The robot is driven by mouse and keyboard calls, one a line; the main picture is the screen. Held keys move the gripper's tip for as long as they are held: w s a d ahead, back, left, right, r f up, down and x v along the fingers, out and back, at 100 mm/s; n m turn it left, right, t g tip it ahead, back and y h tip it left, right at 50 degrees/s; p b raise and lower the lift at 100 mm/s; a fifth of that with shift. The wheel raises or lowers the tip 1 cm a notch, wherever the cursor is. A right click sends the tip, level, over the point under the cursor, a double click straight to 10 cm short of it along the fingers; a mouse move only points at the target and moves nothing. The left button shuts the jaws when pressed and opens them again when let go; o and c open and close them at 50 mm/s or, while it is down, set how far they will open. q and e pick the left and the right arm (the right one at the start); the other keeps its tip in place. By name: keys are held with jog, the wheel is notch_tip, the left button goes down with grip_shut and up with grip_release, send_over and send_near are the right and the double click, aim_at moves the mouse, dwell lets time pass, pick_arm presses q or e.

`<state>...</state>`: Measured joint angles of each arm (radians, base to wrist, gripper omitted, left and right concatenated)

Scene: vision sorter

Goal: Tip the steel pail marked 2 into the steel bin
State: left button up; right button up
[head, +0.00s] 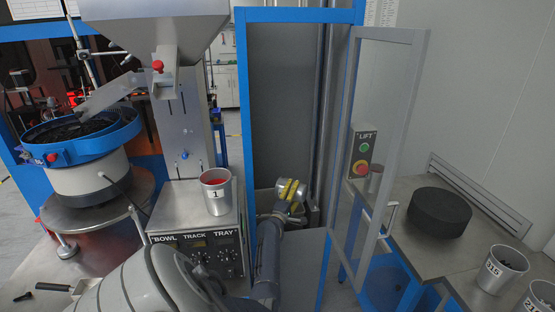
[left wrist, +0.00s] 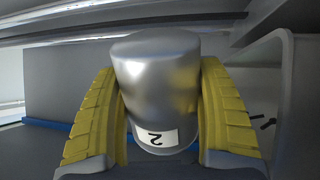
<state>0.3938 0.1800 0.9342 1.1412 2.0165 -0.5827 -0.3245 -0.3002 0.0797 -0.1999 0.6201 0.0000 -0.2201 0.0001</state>
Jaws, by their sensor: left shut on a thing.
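My left gripper (head: 290,190) is shut on the steel pail marked 2 (head: 281,187) inside the blue-framed lift opening. In the left wrist view the pail (left wrist: 157,85) sits between the two yellow finger pads (left wrist: 158,110), with its "2" label upside down. The pail looks tipped well over in the head view. Its mouth and contents are not visible. A grey steel box that looks like the bin (head: 264,203) is partly hidden behind the gripper and pail. I cannot tell whether the pail touches it. My right gripper is not in view.
A pail marked 1 (head: 216,191) stands on the feeder control box (head: 200,238). The open lift door (head: 383,140) stands right of the gripper. A black disc (head: 440,212) and a pail marked 315 (head: 501,270) are on the right bench. The blue feeder bowl (head: 80,135) is left.

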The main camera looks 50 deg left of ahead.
aim_at(304, 198)
pick_arm(q)
jog(key=shift+s+a+r+n+g+y, duration=0.2)
jog(key=shift+a+r+n, duration=0.15)
jog(key=shift+n, duration=0.5)
jog(key=shift+s+a+r+n+g+y, duration=0.1)
jog(key=shift+s+a+r+n+y, duration=0.2)
jog(key=shift+n, duration=0.5)
jog(key=shift+a+r+n+g+y, duration=0.1)
jog(key=shift+a+r+n, duration=0.3)
jog(key=shift+n, duration=0.45)
dwell(0.8)
jog(key=shift+w+d+f+m+h, duration=0.2)
jog(key=shift+d+f+m, duration=0.15)
jog(key=shift+m, duration=0.45)
jog(key=shift+w+d+f+m+h, duration=0.15)
jog(key=shift+d+f+m, duration=0.2)
jog(key=shift+m, duration=0.45)
jog(key=shift+d+t, duration=0.1)
jog(key=shift+t, duration=0.2)
